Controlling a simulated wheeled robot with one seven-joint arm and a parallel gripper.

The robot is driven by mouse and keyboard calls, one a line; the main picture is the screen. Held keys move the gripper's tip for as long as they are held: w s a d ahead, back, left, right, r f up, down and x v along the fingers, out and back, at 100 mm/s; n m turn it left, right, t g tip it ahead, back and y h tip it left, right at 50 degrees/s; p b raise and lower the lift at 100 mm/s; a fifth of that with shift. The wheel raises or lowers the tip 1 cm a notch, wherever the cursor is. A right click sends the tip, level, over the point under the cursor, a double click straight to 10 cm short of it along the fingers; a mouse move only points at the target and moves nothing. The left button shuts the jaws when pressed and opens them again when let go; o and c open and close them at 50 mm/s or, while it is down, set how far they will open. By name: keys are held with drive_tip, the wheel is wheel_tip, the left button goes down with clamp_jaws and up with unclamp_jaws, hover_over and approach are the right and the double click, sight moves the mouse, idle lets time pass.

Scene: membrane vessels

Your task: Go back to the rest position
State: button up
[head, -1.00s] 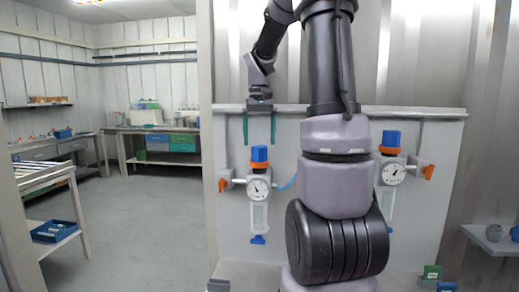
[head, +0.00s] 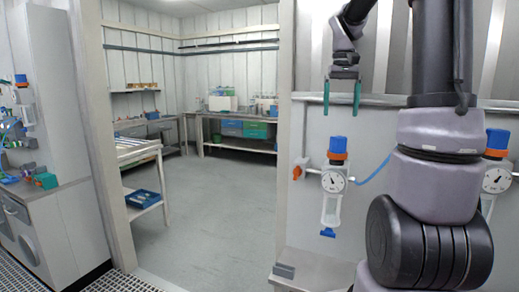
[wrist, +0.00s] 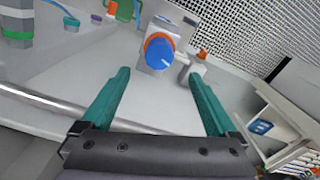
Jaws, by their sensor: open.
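My gripper (head: 342,93) hangs fingers down in the head view, in front of the wall panel and above the left regulator vessel. Its two green fingers are apart with nothing between them. The left vessel (head: 334,182) has a blue cap, an orange ring, a round gauge and a clear bowl. In the wrist view its blue and orange top (wrist: 159,55) lies beyond the fingertips, apart from them. A second vessel (head: 496,179) with a gauge is partly hidden behind my arm at the right.
A doorway opens at centre left onto a room with a bench (head: 240,133) and a shelf cart (head: 140,150) holding a blue tray (head: 143,198). A grey cabinet (head: 55,225) stands at the far left. The floor (head: 210,210) between is clear.

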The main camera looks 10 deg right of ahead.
drive_tip(key=s+a+t+y, duration=0.1)
drive_tip(key=s+a+t, duration=0.2)
drive_tip(key=s+a, duration=0.3)
drive_tip(key=s+a+m+t+y, duration=0.1)
drive_tip(key=s+a+t, duration=0.3)
drive_tip(key=s+a, duration=0.3)
drive_tip(key=s, duration=0.5)
drive_tip(key=shift+s+f, duration=0.3)
drive_tip(key=shift+s, duration=0.05)
drive_tip(key=shift+o, duration=0.5)
idle(0.7)
